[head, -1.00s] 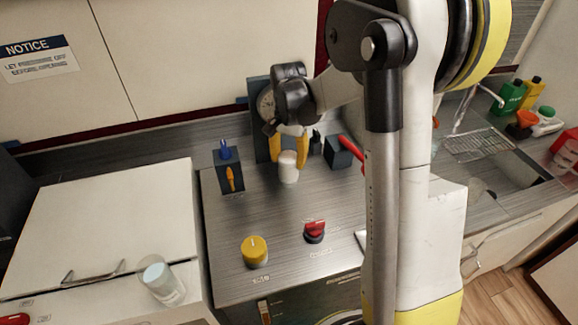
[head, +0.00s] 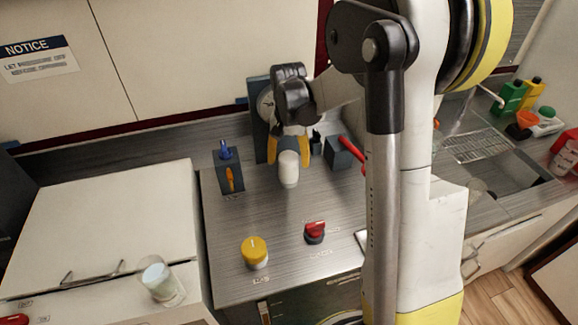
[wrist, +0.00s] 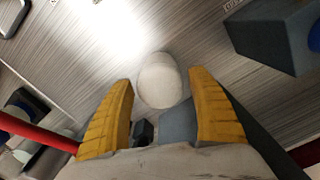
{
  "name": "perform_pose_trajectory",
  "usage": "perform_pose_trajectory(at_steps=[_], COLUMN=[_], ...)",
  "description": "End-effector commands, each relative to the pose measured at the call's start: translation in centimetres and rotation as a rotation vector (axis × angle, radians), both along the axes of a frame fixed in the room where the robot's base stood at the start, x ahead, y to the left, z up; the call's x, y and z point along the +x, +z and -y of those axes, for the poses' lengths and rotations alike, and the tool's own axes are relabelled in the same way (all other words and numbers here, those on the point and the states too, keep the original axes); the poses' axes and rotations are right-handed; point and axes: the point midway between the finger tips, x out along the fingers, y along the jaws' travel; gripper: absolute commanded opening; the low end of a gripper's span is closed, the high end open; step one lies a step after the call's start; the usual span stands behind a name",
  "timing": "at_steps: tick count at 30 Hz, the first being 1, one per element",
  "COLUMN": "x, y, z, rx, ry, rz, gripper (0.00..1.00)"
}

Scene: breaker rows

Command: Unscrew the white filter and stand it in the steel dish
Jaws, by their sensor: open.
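The white filter (head: 288,170) is a short white cylinder hanging below my gripper, in front of a dark upright panel. In the wrist view the filter (wrist: 159,82) shows its rounded end between and just beyond the two yellow fingers. My gripper (head: 288,152) is open, with its fingers apart on either side of the filter's upper part. In the wrist view my gripper (wrist: 161,85) has gaps between both fingers and the filter. What the filter's upper end is fixed to is hidden. I cannot make out the steel dish for certain.
A dark block with a blue knob and an orange tool (head: 228,172) stands left of the filter. A yellow knob (head: 254,252) and a red knob (head: 315,231) are on the counter in front. A clear cup (head: 160,280) stands at lower left. A red handle (head: 350,150) is to the right.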

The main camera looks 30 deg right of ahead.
Motion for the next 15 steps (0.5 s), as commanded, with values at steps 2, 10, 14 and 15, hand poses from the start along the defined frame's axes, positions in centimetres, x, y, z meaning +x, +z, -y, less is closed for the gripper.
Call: perform_pose_trajectory(at_steps=[2, 10, 14, 15], x=[0.0, 0.0, 0.0, 0.0], y=[-0.02, -0.01, -0.01, -0.01], z=[0.0, 0.0, 0.0, 0.0], rx=[0.0, 0.0, 0.0, 0.0], ry=[-0.138, -0.649, -0.895, -0.97], rz=[0.0, 0.0, 0.0, 0.0], gripper=[0.68, 0.68, 0.68, 0.68])
